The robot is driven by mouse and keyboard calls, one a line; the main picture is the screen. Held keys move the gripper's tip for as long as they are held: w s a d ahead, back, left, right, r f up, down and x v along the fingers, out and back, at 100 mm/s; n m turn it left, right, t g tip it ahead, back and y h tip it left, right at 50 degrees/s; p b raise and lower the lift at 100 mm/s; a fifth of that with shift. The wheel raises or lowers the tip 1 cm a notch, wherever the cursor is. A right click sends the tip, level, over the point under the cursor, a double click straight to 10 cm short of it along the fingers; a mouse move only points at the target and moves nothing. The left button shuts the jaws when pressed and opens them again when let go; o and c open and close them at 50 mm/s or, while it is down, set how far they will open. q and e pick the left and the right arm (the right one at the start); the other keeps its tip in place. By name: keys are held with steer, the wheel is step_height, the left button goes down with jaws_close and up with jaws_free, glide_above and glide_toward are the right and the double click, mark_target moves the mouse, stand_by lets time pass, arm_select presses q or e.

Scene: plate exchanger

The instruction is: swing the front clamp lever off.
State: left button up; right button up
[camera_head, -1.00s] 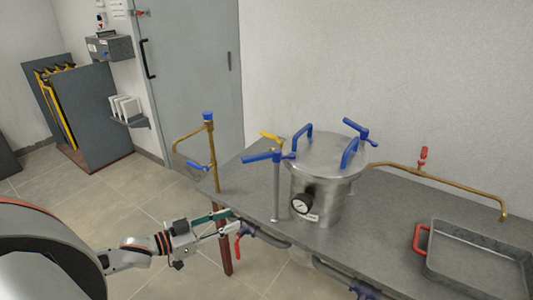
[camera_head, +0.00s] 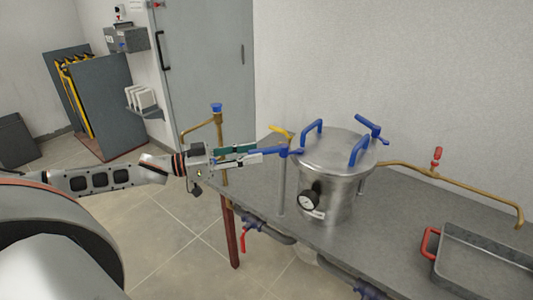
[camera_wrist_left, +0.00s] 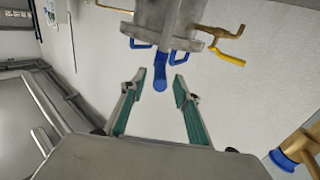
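A steel pot (camera_head: 328,180) with a lid stands on the grey bench. A blue clamp lever (camera_head: 285,151) at its left side points left, toward my left gripper (camera_head: 257,154). In the left wrist view the blue lever end (camera_wrist_left: 160,78) lies between the spread fingertips (camera_wrist_left: 161,84), with a gap visible on both sides. My right gripper is not in view.
A pressure gauge (camera_head: 309,200) is on the pot's front. A brass pipe (camera_head: 218,127) stands behind my left gripper. A tray (camera_head: 490,262) with a red handle is at the right.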

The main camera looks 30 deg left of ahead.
mark_target(279, 148)
arm_select(q)
steer(key=shift+b+x, duration=0.35)
steer(key=shift+x, duration=2.15)
jaws_close()
